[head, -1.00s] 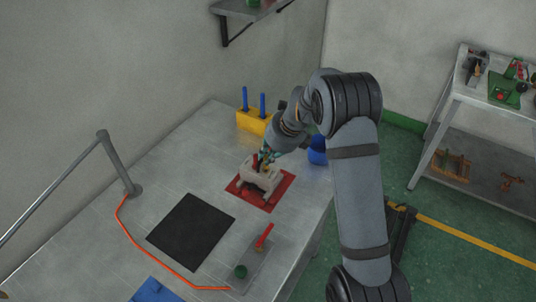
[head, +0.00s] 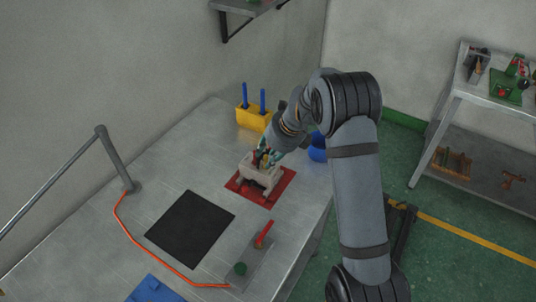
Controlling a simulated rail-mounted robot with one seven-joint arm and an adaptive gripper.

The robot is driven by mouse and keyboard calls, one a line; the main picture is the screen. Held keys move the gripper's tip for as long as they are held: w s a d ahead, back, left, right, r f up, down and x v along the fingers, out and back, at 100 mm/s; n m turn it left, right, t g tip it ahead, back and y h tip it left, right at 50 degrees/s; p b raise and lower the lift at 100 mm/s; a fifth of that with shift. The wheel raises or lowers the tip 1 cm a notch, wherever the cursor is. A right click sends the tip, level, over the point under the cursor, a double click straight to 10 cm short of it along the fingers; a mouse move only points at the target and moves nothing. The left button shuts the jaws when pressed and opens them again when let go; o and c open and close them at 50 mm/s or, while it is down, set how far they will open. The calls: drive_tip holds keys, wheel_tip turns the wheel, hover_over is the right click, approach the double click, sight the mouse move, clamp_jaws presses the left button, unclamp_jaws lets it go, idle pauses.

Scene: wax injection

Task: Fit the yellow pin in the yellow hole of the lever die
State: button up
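A beige block that looks like the lever die (head: 260,178) sits on the red mat (head: 283,196) on the metal table. My gripper (head: 266,157) is low over the top of the block, reaching in from the upper right. Small red and yellow bits show at the top of the block beside the fingertips. They are too small to tell whether one is the yellow pin. The yellow hole cannot be made out. Whether my fingers are open or shut on something cannot be seen.
A yellow holder (head: 250,119) with two blue rods stands behind the block. A blue round object (head: 317,147) is partly behind my arm. A black mat (head: 190,229) lies in front. A grey plate (head: 248,264) bears red and green parts. An orange cable (head: 136,241) runs along the left.

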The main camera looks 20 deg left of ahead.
drive_tip(key=shift+o, duration=0.3)
drive_tip(key=v, duration=1.2)
drive_tip(key=shift+f, duration=0.1)
drive_tip(key=x, duration=1.1)
drive_tip(key=shift+a+f, duration=0.15)
drive_tip(key=shift+f, duration=0.1)
drive_tip(key=shift+w+a+r+p, duration=0.15)
drive_tip(key=shift+r+p, duration=0.15)
drive_tip(key=shift+p, duration=0.1)
drive_tip(key=shift+f, duration=0.1)
